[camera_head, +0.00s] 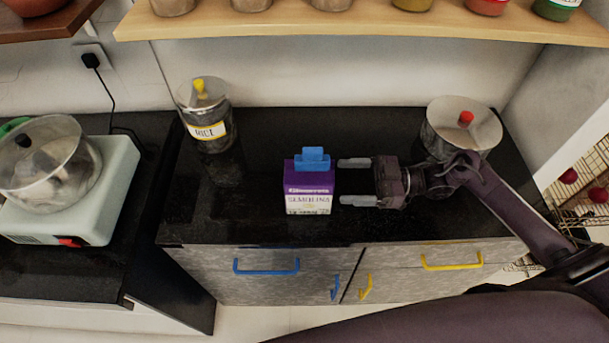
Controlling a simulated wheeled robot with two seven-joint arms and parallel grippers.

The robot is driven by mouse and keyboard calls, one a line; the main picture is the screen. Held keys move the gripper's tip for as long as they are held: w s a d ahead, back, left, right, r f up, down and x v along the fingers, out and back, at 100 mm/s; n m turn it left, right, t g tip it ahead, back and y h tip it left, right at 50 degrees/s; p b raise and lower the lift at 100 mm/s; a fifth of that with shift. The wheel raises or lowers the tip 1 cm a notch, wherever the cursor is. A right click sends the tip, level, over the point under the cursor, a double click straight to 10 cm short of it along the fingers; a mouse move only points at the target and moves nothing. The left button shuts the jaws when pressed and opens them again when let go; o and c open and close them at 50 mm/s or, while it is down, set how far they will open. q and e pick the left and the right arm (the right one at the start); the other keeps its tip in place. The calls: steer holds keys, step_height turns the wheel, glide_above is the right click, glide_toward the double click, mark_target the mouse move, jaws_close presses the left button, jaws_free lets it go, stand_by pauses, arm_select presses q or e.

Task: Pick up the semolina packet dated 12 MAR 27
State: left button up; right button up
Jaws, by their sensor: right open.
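A purple and white semolina packet (309,187) with a blue clip (313,159) on its top stands upright on the black counter. Its front reads SEMOLINA, and the small print near its bottom is too small to read as a date. My right gripper (355,182) is open just to the right of the packet, its two fingers pointing left toward it. The fingertips look close to the packet's right side, with nothing held between them. My left gripper is not in view.
A labelled jar with a yellow knob (208,125) stands at the counter's back left. A pot with a red knob (465,133) stands behind my right arm. A wooden shelf (370,24) with jars overhangs the back. The black counter (260,135) is clear left of the packet.

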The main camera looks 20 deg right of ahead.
mark_target(317, 179)
steer(key=p+x, duration=0.2)
steer(key=x, duration=0.5)
steer(key=shift+w+a+r, duration=0.15)
steer(key=shift+a, duration=0.25)
steer(key=shift+c, duration=0.6)
steer(key=c, duration=1.2)
steer(key=shift+c, duration=0.3)
steer(key=shift+r, duration=0.1)
